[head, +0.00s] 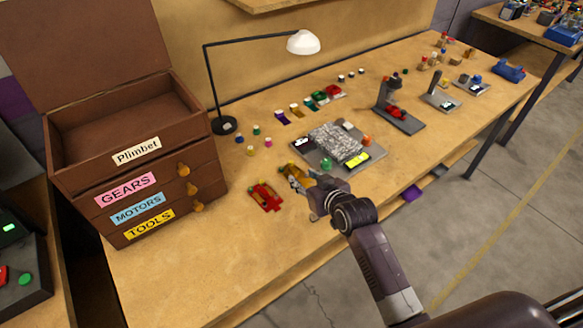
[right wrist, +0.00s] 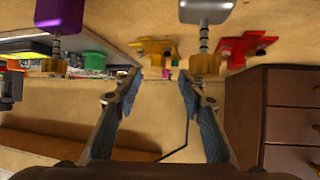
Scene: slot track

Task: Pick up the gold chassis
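The gold chassis (head: 287,169) lies on the workbench, beside the red chassis (head: 265,196) and left of the grey work mat. My right gripper (head: 306,185) is close to it and partly covers its right end. In the right wrist view, which looks upside down, the gold chassis (right wrist: 154,48) shows just past the fingertips. The fingers of my right gripper (right wrist: 160,80) stand apart there with nothing between them. The red chassis (right wrist: 246,47) is to the right in that view. My left gripper is not in view.
The mat (head: 372,148) bears a grey textured block, a green gear and a yellow piece. A brown drawer cabinet (head: 150,225) stands left, with a desk lamp (head: 225,125) behind. Small coloured parts lie along the back. The bench's front left is clear.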

